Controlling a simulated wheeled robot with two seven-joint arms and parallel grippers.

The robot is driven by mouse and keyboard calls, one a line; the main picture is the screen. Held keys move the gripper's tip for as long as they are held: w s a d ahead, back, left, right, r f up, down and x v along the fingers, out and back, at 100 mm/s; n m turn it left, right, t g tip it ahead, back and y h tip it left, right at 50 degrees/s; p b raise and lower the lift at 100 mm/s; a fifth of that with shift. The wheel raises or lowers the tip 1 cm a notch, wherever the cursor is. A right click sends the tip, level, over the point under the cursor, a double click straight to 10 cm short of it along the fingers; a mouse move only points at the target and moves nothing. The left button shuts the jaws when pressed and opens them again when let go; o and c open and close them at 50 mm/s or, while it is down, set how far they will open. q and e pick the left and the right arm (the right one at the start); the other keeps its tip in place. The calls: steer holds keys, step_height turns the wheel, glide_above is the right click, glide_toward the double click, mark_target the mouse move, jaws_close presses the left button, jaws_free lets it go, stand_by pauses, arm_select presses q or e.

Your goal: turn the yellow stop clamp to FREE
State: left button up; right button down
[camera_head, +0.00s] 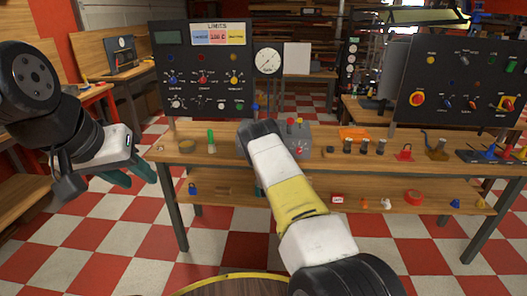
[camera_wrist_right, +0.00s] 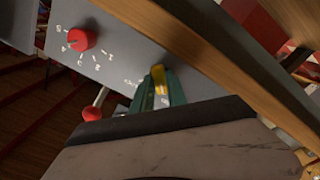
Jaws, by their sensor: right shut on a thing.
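The yellow stop clamp (camera_wrist_right: 161,82) shows in the right wrist view, on the face of a grey box (camera_wrist_right: 105,45). My right gripper (camera_wrist_right: 157,92) has its teal fingers shut on the clamp and hides part of it. White marks beside the clamp are partly covered and too small to read. In the head view the grey box (camera_head: 300,140) stands on the workbench, partly behind my right arm, which hides the right fingers. My left gripper (camera_head: 130,175) is open and empty, left of the bench.
A red knob (camera_wrist_right: 81,39) with a numbered scale and a red-balled lever (camera_wrist_right: 91,114) are close to my right gripper. The wooden bench (camera_head: 222,160) holds several small items. A black LIMITS panel (camera_head: 203,65) and a round gauge (camera_head: 267,62) rise behind.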

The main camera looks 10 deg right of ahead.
steer(key=shift+f, duration=0.1)
stand_by(0.3)
steer(key=c, duration=1.3)
jaws_free()
steer(key=shift+s, duration=0.1)
steer(key=v, duration=0.7)
steer(key=shift+s+a, duration=0.15)
steer(key=shift+s, duration=0.2)
